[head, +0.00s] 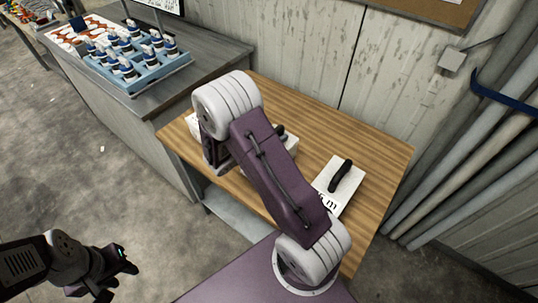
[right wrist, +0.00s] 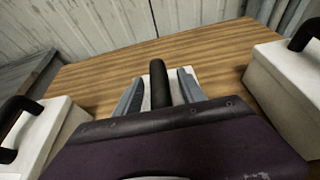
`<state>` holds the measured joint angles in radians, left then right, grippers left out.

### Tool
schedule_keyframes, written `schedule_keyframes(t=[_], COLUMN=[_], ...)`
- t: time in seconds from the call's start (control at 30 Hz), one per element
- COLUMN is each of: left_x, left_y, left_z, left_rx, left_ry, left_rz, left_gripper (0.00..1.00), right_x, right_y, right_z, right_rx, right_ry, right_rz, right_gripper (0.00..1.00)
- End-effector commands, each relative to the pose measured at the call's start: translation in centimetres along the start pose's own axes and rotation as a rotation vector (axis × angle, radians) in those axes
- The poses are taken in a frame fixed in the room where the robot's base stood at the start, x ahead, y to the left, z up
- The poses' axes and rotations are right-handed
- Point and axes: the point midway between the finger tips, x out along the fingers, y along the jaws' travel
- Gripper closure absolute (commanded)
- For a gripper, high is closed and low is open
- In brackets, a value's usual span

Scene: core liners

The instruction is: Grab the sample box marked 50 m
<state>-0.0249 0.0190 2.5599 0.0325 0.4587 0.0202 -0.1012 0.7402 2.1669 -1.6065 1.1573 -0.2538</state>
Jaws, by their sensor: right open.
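Three white sample boxes with black handles stand on the wooden table. The right box (head: 328,183) shows a partly covered label ending in "m"; it also shows in the right wrist view (right wrist: 283,88). The left box (right wrist: 55,128) is cut off by that view's edge. The middle box (head: 291,143) is mostly behind my right arm in the head view, its label hidden. My right gripper (right wrist: 160,87) is open, its fingers on either side of the middle box's upright-looking handle (right wrist: 158,80); contact is unclear. My left gripper (head: 118,278) is open and empty, low over the floor. No 50 m mark is readable.
A grey bench (head: 205,75) with a blue rack (head: 150,72) of several bottles stands left of the wooden table (head: 375,150). A corrugated wall (head: 300,40) closes the back. Grey pipes (head: 450,170) lean at the right. Open floor (head: 80,170) lies at the left.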

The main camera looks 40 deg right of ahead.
Motion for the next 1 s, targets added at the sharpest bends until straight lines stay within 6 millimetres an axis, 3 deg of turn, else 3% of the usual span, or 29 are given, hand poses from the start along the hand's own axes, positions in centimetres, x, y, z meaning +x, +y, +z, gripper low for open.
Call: schedule_keyframes(t=[0.1, 0.27, 0.3, 1.0], left_x=[0.0, 0.0, 0.0, 0.01], left_y=[0.0, 0.0, 0.0, 0.0], left_z=[0.01, 0.01, 0.01, 0.01], left_rx=[0.0, 0.0, 0.0, 0.0], left_ry=[0.0, 0.0, 0.0, 0.0], left_rz=[0.0, 0.0, 0.0, 0.0], left_gripper=[0.64, 0.64, 0.64, 0.64], right_x=[-0.04, -0.05, -0.06, -0.05], right_y=[0.01, 0.0, 0.0, -0.02], right_z=[0.0, 0.0, 0.0, -0.04], right_rx=[0.0, 0.0, 0.0, 0.0], right_ry=[0.0, 0.0, 0.0, 0.001], right_rz=[0.0, 0.0, 0.0, -0.001], right_gripper=[0.53, 0.97, 1.0, 1.0])
